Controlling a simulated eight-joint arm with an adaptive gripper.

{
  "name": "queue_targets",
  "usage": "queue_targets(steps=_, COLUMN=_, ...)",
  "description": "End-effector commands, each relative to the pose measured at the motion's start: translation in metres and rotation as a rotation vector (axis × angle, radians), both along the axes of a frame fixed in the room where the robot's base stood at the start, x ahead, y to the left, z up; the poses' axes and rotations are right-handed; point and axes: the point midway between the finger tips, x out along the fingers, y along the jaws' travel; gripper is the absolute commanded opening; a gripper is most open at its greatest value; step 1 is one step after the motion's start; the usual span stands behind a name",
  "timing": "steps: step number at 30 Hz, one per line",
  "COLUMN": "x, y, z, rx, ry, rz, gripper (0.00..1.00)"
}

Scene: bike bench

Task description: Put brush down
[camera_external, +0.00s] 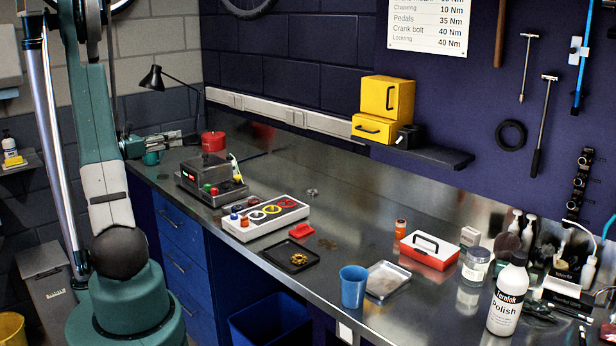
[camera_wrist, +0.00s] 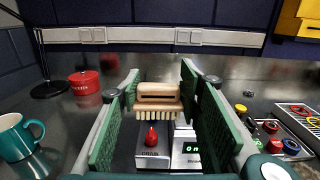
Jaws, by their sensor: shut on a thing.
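In the wrist view my gripper (camera_wrist: 160,88) has its two green-padded fingers on either side of a brush (camera_wrist: 158,98). The brush has a pale wooden body and short light bristles pointing down. It is held between the fingertips, roughly level. Behind and below it stands a small box with a red knob (camera_wrist: 151,137), labelled like "DRAIN", beside a unit with a green digital display (camera_wrist: 193,149). I cannot tell the gap between the bristles and the surface below.
A teal mug (camera_wrist: 17,138) and red pot (camera_wrist: 84,82) stand left in the wrist view. On the bench are a button panel (camera_external: 250,228), black tray (camera_external: 275,255), blue cup (camera_external: 353,287), metal tray (camera_external: 402,277), red-white box (camera_external: 428,253) and polish bottle (camera_external: 507,300). Bare metal lies behind the panel.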

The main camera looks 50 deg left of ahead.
Motion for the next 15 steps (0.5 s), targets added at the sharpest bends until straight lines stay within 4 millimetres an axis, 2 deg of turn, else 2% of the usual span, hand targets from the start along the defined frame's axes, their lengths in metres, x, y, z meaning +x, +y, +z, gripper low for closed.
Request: queue_targets(steps=15, x=0.095, y=-0.060, z=-0.012, rx=0.000, ry=0.001, rz=-0.043, gripper=0.24)
